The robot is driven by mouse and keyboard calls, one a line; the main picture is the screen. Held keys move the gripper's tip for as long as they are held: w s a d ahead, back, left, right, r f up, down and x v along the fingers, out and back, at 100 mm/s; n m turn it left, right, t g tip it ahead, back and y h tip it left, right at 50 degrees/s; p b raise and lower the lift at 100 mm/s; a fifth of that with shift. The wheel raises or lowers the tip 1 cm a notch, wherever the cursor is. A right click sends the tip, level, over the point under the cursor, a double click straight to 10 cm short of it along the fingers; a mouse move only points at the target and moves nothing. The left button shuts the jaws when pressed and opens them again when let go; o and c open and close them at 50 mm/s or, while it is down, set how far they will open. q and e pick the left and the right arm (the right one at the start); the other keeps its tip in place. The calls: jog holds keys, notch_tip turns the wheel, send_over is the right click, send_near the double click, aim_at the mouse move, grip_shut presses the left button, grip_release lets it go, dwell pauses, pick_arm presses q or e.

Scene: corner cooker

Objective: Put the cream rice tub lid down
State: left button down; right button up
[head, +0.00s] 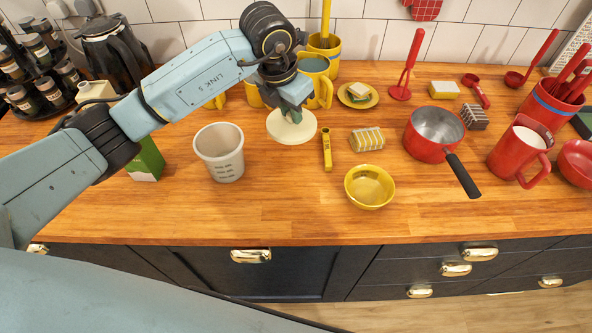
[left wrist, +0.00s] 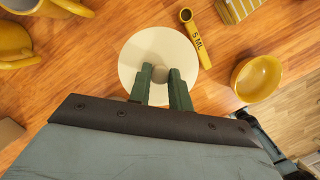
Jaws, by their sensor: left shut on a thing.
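The cream rice tub lid (head: 292,129) is a round disc with a small knob, to the right of the cream rice tub (head: 219,153) in the head view. It also shows in the left wrist view (left wrist: 135,62). My left gripper (head: 291,115) is above the lid with its fingers shut on the knob, one finger on each side (left wrist: 163,78). The lid is level and at or close to the wooden counter; I cannot tell whether it touches. The tub stands upright and open on the counter. My right gripper is not in view.
A yellow measuring spoon (head: 327,150) lies just right of the lid. A yellow bowl (head: 370,187), a striped block (head: 367,139) and a red saucepan (head: 432,133) stand further right. Yellow mugs (head: 319,83) are behind. The counter in front of the lid is clear.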

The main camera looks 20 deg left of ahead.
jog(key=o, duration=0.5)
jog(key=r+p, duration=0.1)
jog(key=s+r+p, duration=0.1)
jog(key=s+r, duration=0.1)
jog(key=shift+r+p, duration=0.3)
jog(key=shift+p, duration=0.1)
pick_arm(q)
jog(key=s+d+r+m+g+h+p, duration=0.1)
jog(key=s+d+r+m+g+h, duration=0.15)
jog(key=s+m, duration=0.9)
jog(key=shift+m+y, duration=0.25)
jog(key=f, duration=0.4)
jog(key=f+p, duration=0.1)
jog(key=f, duration=0.4)
jog(key=shift+w+d+f, duration=0.1)
jog(key=shift+w+f, duration=0.1)
jog(key=shift+f, duration=0.4)
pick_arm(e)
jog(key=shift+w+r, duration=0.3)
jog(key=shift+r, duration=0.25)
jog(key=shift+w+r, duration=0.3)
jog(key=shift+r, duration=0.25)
